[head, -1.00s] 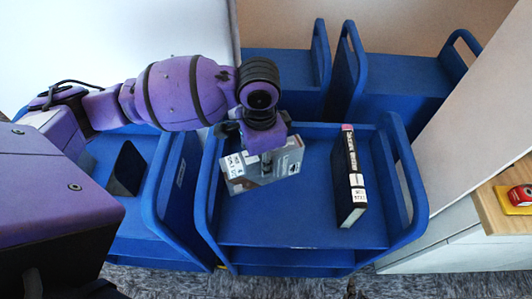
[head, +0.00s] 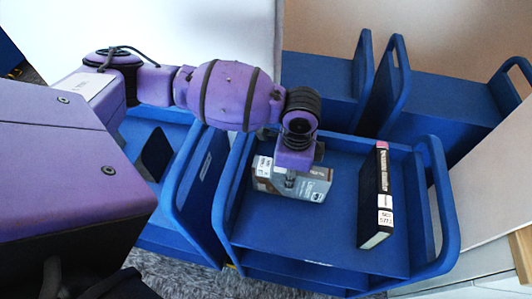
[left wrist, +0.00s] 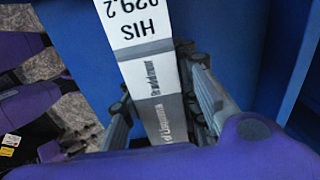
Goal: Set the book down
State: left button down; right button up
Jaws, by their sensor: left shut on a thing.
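A grey book (head: 314,187) with a white label is held by my left gripper (head: 289,181) at the left rear of the blue cart's top shelf (head: 300,226). In the left wrist view its spine (left wrist: 149,70) reads "HIS 929.2" and lies between the two fingers (left wrist: 163,108). The gripper comes from above and is shut on the book. The book stands roughly upright on edge; whether its lower edge touches the shelf I cannot tell. The gripper covers part of its cover. My right gripper is not in view.
A black book (head: 376,195) with white labels stands on the right side of the same shelf. The shelf between the books and at the front is bare. Another blue cart (head: 187,238) holds a dark bookend (head: 156,155) at left. More blue carts (head: 440,105) stand behind.

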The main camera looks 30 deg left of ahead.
pick_arm(q)
jog(key=shift+w+f, duration=0.15)
jog(key=shift+f, duration=0.15)
jog(key=shift+f, duration=0.1)
jog(key=c, duration=1.3)
grip_release()
jog(key=shift+c, duration=0.2)
notch_tip(320, 180, up, 12)
jog(key=shift+r+p, duration=0.1)
jog(key=shift+p, duration=0.5)
